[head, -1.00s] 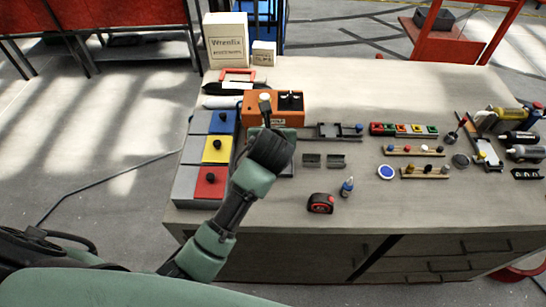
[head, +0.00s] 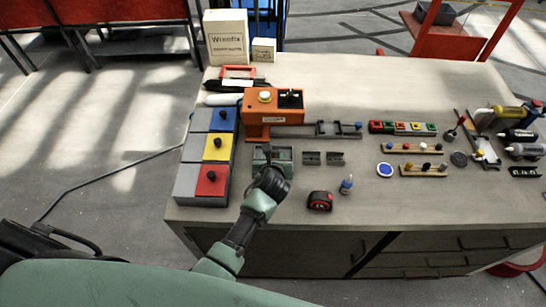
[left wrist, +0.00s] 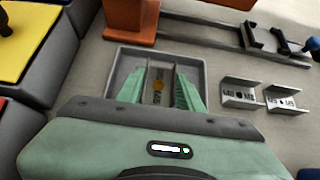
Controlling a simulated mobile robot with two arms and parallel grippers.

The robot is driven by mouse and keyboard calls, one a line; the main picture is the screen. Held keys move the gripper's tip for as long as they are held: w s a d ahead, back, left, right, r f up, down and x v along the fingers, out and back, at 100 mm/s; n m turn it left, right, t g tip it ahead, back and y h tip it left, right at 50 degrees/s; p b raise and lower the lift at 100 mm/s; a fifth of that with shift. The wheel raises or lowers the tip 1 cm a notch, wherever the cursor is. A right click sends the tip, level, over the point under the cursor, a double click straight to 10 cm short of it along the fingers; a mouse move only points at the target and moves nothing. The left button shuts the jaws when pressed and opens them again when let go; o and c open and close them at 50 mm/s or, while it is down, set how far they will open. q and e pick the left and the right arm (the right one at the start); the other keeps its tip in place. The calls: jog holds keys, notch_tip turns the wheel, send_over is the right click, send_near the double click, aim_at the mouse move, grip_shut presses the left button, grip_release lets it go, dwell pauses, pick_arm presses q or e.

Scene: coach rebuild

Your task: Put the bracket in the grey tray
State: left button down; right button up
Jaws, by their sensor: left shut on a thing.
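The grey tray (head: 257,160) lies on the bench in front of the orange machine. In the left wrist view its walls (left wrist: 115,72) surround my fingertips. My left gripper (head: 272,163) points down over the tray. In the left wrist view its green fingers (left wrist: 160,88) are shut on a grey bracket (left wrist: 159,74) with lettering and an orange spot. The bracket shows inside the tray's outline; I cannot tell if it touches the tray floor. My right gripper is not in view.
Two similar brackets (head: 312,158) (head: 336,158) lie right of the tray. The orange machine (head: 258,122) with its rail stands behind. Coloured bins (head: 217,148) are close on the left.

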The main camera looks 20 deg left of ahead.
pick_arm(q)
jog(key=c, duration=1.1)
grip_release()
jog(key=shift+o, duration=0.9)
jog(key=shift+f, duration=0.1)
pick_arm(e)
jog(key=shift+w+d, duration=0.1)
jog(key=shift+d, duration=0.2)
pick_arm(q)
jog(key=shift+r, duration=0.25)
jog(key=shift+s+d, duration=0.1)
jog(key=shift+s, duration=0.2)
jog(key=b+v, duration=0.2)
jog(key=v, duration=0.9)
jog(key=shift+r, duration=0.25)
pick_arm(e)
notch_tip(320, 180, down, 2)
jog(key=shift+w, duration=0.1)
pick_arm(q)
jog(key=shift+s, duration=0.1)
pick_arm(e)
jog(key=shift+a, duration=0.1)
